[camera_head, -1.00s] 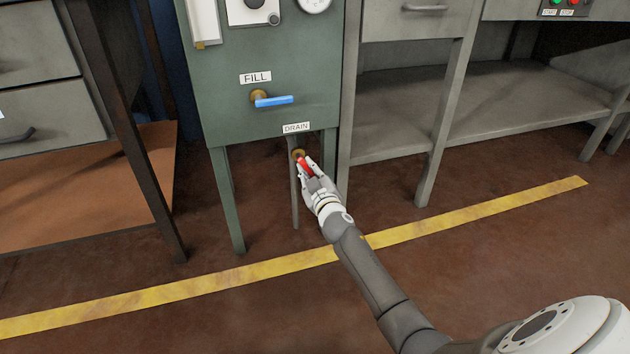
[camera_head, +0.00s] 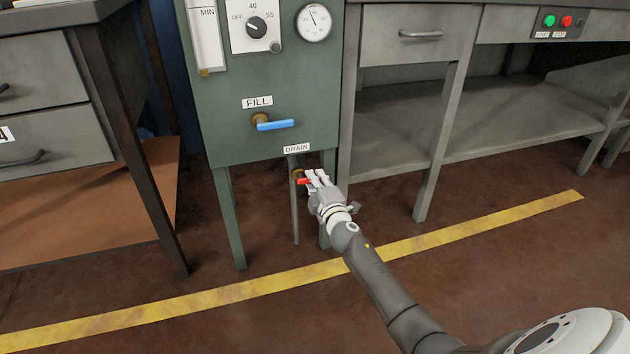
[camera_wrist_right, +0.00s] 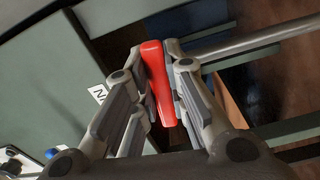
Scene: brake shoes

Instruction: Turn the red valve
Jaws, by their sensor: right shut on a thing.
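The red valve handle (camera_head: 304,181) is on a brass fitting (camera_head: 297,173) on a thin pipe, just below the DRAIN label (camera_head: 297,148) of the green cabinet. My right gripper (camera_head: 316,181) is at this handle and covers part of it. In the right wrist view, the red handle (camera_wrist_right: 158,85) lies between the fingers of my right gripper (camera_wrist_right: 157,70), which is shut on it. My left gripper is not in view.
A blue lever (camera_head: 276,125) is above, by the FILL label (camera_head: 257,102). The cabinet legs (camera_head: 230,220) stand beside the pipe. A grey workbench (camera_head: 400,180) is to the right, and a dark-legged bench (camera_head: 135,150) to the left. The floor in front is clear, with a yellow stripe (camera_head: 220,295).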

